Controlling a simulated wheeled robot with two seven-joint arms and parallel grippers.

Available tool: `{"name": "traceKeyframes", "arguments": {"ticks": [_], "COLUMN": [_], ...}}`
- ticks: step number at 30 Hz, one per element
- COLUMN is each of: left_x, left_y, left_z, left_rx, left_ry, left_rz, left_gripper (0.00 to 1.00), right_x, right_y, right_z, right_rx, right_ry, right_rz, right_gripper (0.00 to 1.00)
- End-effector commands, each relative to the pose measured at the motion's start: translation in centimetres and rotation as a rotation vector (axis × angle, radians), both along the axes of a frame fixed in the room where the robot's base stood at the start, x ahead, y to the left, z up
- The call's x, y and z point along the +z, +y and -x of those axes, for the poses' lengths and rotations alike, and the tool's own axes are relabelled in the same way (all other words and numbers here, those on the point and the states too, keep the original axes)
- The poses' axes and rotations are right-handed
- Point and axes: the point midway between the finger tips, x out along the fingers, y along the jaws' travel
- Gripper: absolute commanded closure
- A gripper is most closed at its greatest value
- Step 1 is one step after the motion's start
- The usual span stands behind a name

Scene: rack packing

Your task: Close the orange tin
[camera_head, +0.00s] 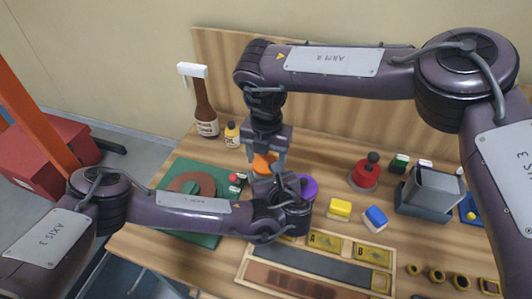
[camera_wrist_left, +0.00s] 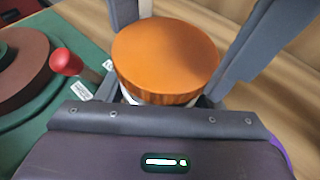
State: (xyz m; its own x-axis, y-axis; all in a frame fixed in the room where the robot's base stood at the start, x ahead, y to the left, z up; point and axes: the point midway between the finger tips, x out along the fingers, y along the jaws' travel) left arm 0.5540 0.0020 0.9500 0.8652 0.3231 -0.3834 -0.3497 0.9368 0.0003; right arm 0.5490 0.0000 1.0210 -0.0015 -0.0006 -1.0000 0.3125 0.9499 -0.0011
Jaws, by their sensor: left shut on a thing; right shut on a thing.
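The orange tin shows its round orange lid (camera_wrist_left: 166,55) in the left wrist view, with a thin strip of pale body (camera_wrist_left: 207,101) under the rim. In the head view the orange top (camera_head: 264,163) is between the two grippers. My right gripper (camera_head: 266,158) comes down from above and is shut on the lid, one finger on each side. My left gripper (camera_wrist_left: 165,92) comes in from the left and is shut on the tin's body below the lid. Its fingers are mostly hidden. The lid looks level over the body; I cannot tell whether it is fully seated.
A green board (camera_head: 205,240) with a brown disc (camera_head: 190,184) lies left of the grippers. A purple object (camera_head: 308,187) is close on the right. A brown bottle (camera_head: 205,110) and small bottle (camera_head: 232,134) stand behind. A wooden tray (camera_head: 245,272) lies in front.

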Motion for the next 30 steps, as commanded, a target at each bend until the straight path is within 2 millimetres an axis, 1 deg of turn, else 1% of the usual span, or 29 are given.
{"name": "traceKeyframes", "arguments": {"ticks": [17,30], "left_x": [0.06,0.06], "left_y": [-0.02,-0.02], "left_z": [-0.04,-0.04], "left_rx": [0.0,0.0], "left_ry": [-0.001,-0.001], "left_rz": [0.001,0.001], "left_gripper": [0.81,0.81], "right_x": [-0.19,-1.01], "right_y": [0.03,0.05], "right_z": [0.01,0.02], "right_rx": [0.001,0.001], "right_ry": [0.0,0.001], "right_rz": [0.0,-0.001], "right_gripper": [0.64,0.64]}}
